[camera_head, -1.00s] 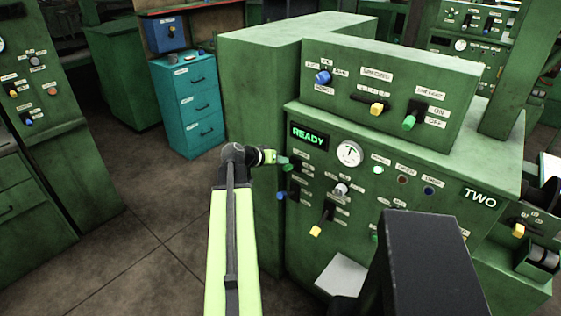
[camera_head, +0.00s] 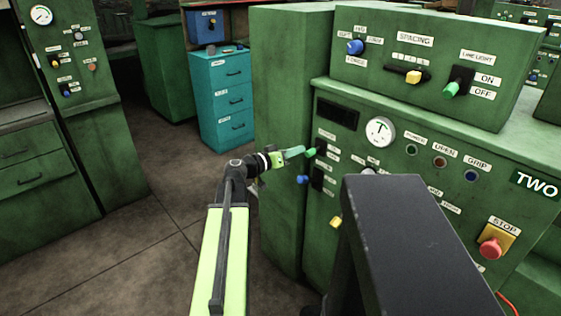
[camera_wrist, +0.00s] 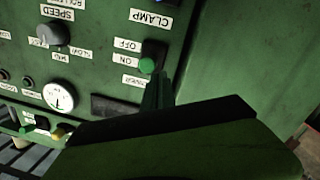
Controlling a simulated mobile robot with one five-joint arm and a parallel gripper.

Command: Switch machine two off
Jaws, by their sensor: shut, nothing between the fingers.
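Machine two (camera_head: 545,155) is the green cabinet on the right, with a "TWO" plate. Its display window (camera_head: 337,113) is dark. The power switch (camera_head: 310,152) is a green-tipped lever on a black plate at the panel's left edge. It also shows upside down in the wrist view (camera_wrist: 147,65), beside ON and OFF labels; I cannot tell its exact throw from the picture. My gripper (camera_head: 297,152) is shut and empty, its fingertips at or very near this lever. In the wrist view the fingers (camera_wrist: 157,95) come up just beside the lever.
A blue-tipped lever (camera_head: 302,179) and a yellow-tipped one (camera_head: 336,222) sit below the power switch. A red stop button (camera_head: 490,248) is at the lower right. The upper box carries a line light lever (camera_head: 450,89). A teal drawer cabinet (camera_head: 222,90) stands behind; floor is clear at left.

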